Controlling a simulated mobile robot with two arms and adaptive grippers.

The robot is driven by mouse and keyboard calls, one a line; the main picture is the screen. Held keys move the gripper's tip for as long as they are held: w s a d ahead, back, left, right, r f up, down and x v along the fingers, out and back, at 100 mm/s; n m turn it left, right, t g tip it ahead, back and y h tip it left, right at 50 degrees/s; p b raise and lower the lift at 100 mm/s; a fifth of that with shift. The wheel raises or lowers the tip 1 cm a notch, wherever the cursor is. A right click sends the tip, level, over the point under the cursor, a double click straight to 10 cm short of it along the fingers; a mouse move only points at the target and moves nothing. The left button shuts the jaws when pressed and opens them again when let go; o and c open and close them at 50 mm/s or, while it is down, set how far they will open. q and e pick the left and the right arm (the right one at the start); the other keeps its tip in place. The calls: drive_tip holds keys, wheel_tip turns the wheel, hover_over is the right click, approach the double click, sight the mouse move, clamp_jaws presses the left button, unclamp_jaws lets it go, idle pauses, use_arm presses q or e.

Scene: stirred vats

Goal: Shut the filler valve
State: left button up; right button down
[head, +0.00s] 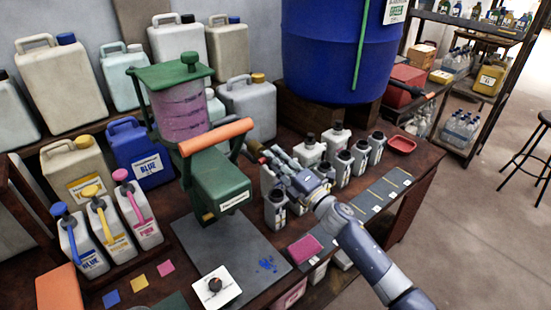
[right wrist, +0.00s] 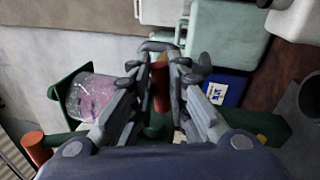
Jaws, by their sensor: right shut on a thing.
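The filler is a green machine (head: 222,182) with a clear hopper of pink liquid (head: 182,105) on top and a thick orange bar (head: 215,136) across its front. The hopper also shows in the right wrist view (right wrist: 92,98). My right gripper (head: 268,155) reaches in from the right beside the filler. The fingers hide the rest of the handle. My left gripper is not in view.
Several white bottles with dark caps (head: 341,168) stand close around my right gripper and forearm. A blue canister (head: 140,155) and pale jugs stand left of and behind the filler. A big blue vat (head: 335,50) is behind. A dark mat (head: 235,255) lies in front.

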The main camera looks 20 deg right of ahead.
drive_tip(key=shift+f+m+h, duration=0.1)
drive_tip(key=shift+m+h, duration=0.2)
drive_tip(key=shift+m, duration=0.4)
drive_tip(key=c, duration=1.5)
unclamp_jaws()
drive_tip(key=shift+c, duration=0.2)
drive_tip(key=v, duration=1.2)
drive_tip(key=shift+f+m, duration=0.2)
drive_tip(key=shift+m, duration=0.2)
